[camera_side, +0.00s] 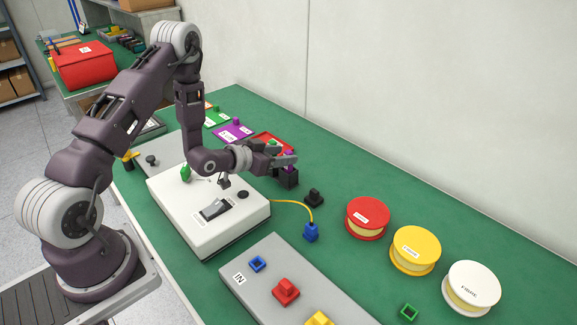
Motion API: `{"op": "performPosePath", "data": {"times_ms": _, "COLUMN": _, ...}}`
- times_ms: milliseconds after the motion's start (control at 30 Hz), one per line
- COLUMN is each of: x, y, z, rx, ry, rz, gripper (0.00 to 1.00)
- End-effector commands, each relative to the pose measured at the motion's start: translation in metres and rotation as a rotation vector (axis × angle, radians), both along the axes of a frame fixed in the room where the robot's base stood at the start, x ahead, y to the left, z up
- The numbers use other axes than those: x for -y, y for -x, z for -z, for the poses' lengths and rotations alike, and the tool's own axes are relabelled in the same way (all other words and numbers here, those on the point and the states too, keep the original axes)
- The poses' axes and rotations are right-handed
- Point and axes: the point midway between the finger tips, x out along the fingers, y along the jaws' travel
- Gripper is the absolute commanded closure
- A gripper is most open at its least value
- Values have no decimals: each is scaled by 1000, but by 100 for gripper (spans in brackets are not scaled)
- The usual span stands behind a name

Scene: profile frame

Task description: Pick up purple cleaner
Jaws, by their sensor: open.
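My gripper (285,158) is open, its jaws pointing right, above the green table. A small purple piece (289,154) shows at its fingertips, above a black block (289,179). I cannot tell whether the fingers touch the purple piece, as they partly hide it. Farther back, another small purple piece (236,121) stands on a purple plate (233,132) with a white label. I cannot tell which purple thing is the cleaner.
A white box with a switch (214,208) sits below my arm. A yellow cable runs to a blue plug (311,232). A black piece (314,198) and red (368,217), yellow (415,249) and white (471,287) spools stand to the right. A grey board (262,290) is in front.

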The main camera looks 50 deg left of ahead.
Motion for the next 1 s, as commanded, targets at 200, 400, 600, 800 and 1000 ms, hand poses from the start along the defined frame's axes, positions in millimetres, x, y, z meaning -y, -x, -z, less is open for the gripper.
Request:
{"op": "performPosePath", "data": {"times_ms": 200, "x": 0, "y": -39, "z": 8, "rx": 3, "ry": -2, "rz": 2, "gripper": 53}}
{"op": "performPosePath", "data": {"times_ms": 400, "x": -1, "y": -56, "z": 16, "rx": -1, "ry": -1, "rz": 0, "gripper": 53}}
{"op": "performPosePath", "data": {"times_ms": 600, "x": -1, "y": -56, "z": 16, "rx": -1, "ry": -1, "rz": 0, "gripper": 61}}
{"op": "performPosePath", "data": {"times_ms": 800, "x": -1, "y": -56, "z": 15, "rx": -1, "ry": -1, "rz": 0, "gripper": 100}}
{"op": "performPosePath", "data": {"times_ms": 1000, "x": -1, "y": -56, "z": 15, "rx": -1, "ry": -1, "rz": 0, "gripper": 100}}
